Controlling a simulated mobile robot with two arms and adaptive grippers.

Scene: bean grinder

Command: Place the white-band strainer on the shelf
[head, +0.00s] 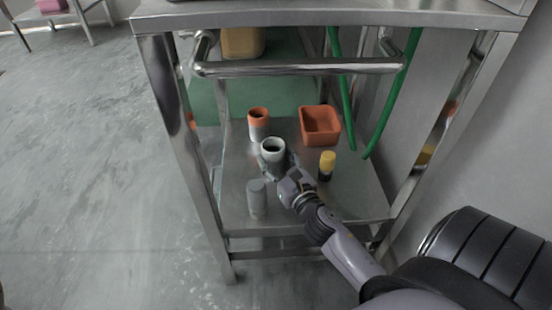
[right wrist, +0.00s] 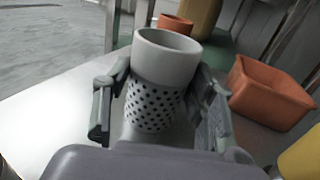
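The white-band strainer (head: 273,149) is a grey perforated cup with a wide white band at its rim. It is upright over the lower metal shelf (head: 235,175) of the steel cart; whether its base touches the shelf is hard to tell. My right gripper (head: 278,165) reaches in from the front right, with its fingers around the strainer. In the right wrist view the strainer (right wrist: 160,85) is between the two fingers (right wrist: 163,80), which appear to press on its sides just below the band. My left gripper is not in view.
An orange-band strainer (head: 258,118) stands behind, an orange square bin (head: 320,126) back right. A yellow-capped jar (head: 327,160) is to the right and a grey cylinder (head: 257,199) at the front left. A steel handle bar (head: 300,67) and green hoses (head: 390,100) cross above and behind.

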